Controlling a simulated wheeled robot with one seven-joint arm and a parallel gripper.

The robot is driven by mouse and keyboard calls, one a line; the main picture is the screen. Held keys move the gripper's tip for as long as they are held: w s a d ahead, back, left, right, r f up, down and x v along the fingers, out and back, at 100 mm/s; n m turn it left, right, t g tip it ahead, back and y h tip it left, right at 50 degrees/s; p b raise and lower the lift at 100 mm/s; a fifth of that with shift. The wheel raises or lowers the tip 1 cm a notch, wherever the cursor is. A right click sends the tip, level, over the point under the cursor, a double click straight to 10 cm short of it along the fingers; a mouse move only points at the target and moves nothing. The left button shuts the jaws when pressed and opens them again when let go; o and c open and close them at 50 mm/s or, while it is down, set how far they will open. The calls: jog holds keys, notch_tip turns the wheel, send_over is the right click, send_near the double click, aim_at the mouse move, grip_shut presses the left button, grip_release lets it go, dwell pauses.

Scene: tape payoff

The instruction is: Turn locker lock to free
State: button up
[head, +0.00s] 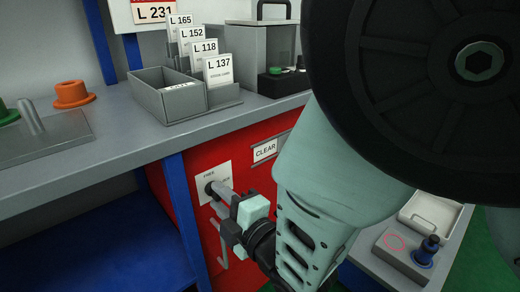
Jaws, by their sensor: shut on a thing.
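The locker (190,206) is a red cabinet front below the grey bench. A pale label plate (213,173) on it carries small lettering, partly covered, and the word FREE seems to stand at its top. The locker lock (209,188) shows as a dark round part on this plate. My gripper (224,203) reaches in from the right and is shut on the lock's grey handle, which slants down to the right. My gripper hides much of the handle and the plate's lower right.
A CLEAR sign (265,151) is on the red front. A handle bar (220,245) hangs below the lock. The bench (110,145) carries a grey bin (165,97), upright number cards (217,70) and an orange ring (73,94). A low unit with a blue knob (428,249) stands at right.

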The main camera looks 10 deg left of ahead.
jog(key=shift+n, duration=1)
jog(key=o, duration=1)
